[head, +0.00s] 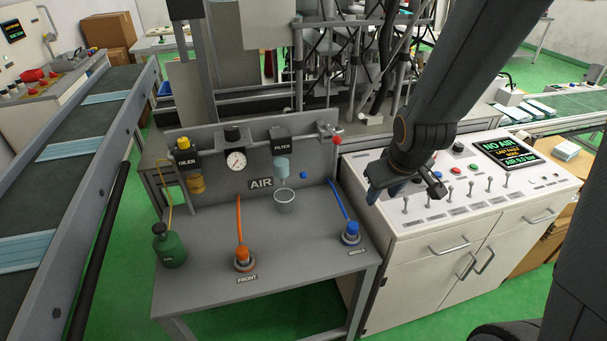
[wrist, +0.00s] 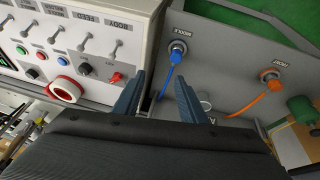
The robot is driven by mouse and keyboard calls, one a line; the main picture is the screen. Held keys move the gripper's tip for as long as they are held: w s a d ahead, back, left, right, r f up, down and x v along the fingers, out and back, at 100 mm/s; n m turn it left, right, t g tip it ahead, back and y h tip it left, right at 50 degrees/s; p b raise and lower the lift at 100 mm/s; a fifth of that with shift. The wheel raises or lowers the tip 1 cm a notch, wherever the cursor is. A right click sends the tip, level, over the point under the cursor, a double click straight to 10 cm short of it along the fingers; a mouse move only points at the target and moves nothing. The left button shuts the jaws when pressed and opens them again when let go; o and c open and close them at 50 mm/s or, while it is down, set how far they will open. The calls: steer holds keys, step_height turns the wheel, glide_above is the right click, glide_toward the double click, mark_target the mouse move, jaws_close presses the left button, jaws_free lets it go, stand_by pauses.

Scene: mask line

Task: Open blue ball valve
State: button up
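A blue fitting with a blue hose (head: 351,231), labelled MIDDLE, stands on the right of the grey air bench. It also shows in the wrist view (wrist: 178,56), beyond my right fingertip and apart from it. I cannot tell whether this fitting is the ball valve or how it is set. A small blue part (head: 303,175) sits on the bench's back panel. My gripper (head: 406,191) is above the left part of the white control console, right of the blue fitting. In the wrist view my gripper (wrist: 159,75) has two blue fingers apart, with nothing held between them.
The orange fitting (head: 243,258), green oil bottle (head: 169,246) and clear cup (head: 285,201) are on the bench. A red-ball lever (head: 337,140) is at the panel's right end. The console (head: 425,239) has several levers; its screen (head: 507,152) reads NO AIR.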

steer(key=w+a+f+n+t+y, duration=0.1)
steer(key=w+a+f+n+t, duration=0.25)
steer(key=w, duration=0.45)
steer(key=n+t+y+b, duration=0.2)
steer(key=n+t+y, duration=0.4)
steer(key=n, duration=0.4)
glide_toward(305, 177)
steer(key=w+a+y, duration=0.1)
steer(key=w, duration=0.3)
steer(key=shift+g, duration=0.35)
steer(key=x, duration=0.2)
steer(key=p+x, duration=0.1)
steer(key=x, duration=0.4)
steer(key=shift+a+f, duration=0.2)
steer(key=shift+f, duration=0.2)
jaws_close()
